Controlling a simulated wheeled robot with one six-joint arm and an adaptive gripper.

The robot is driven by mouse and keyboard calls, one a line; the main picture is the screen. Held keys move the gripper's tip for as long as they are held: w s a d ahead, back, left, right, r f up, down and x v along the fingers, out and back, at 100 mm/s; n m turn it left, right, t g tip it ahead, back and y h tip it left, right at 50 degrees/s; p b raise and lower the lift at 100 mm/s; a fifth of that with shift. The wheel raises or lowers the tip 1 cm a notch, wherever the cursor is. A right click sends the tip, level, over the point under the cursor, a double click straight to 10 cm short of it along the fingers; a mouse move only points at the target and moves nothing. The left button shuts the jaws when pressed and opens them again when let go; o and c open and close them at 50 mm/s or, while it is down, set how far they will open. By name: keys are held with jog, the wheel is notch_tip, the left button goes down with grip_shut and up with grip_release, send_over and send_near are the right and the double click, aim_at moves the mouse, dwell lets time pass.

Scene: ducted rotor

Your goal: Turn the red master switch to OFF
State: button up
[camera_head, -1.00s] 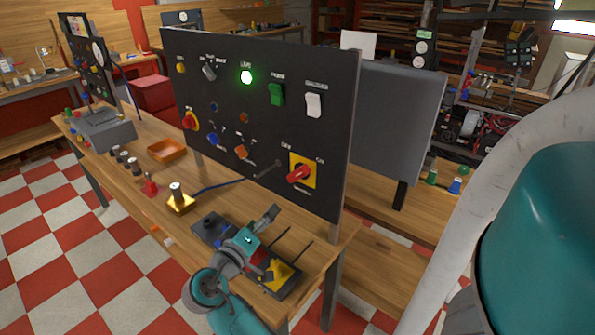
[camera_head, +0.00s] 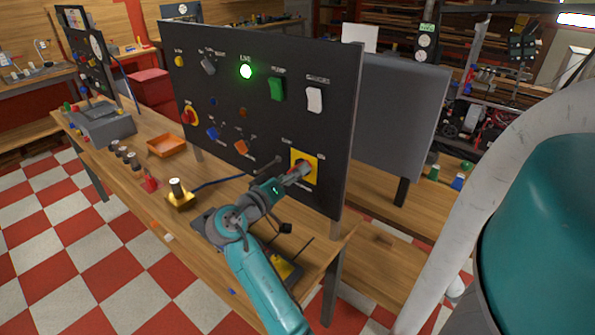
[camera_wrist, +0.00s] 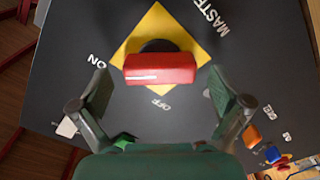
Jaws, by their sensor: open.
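The red master switch (camera_wrist: 160,68) is a bar-shaped knob on a yellow plate (camera_wrist: 160,25) on the black panel. In the wrist view the bar lies level across the plate, with ON printed to its left and OFF below it. My gripper (camera_wrist: 158,82) is open, with one finger to each side of the bar's ends and gaps left between. In the head view my gripper (camera_head: 294,175) is right in front of the yellow plate (camera_head: 311,166) and hides most of the red knob.
The black panel (camera_head: 270,125) carries a lit green LIVE lamp (camera_head: 246,71), a green rocker (camera_head: 277,89), a white rocker (camera_head: 314,99) and a red knob on yellow (camera_head: 189,116). An orange tray (camera_head: 167,146) and a brass-coloured block (camera_head: 180,199) stand on the bench.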

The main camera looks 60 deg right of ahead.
jog(key=shift+x, duration=0.85)
jog(key=c, duration=1.1)
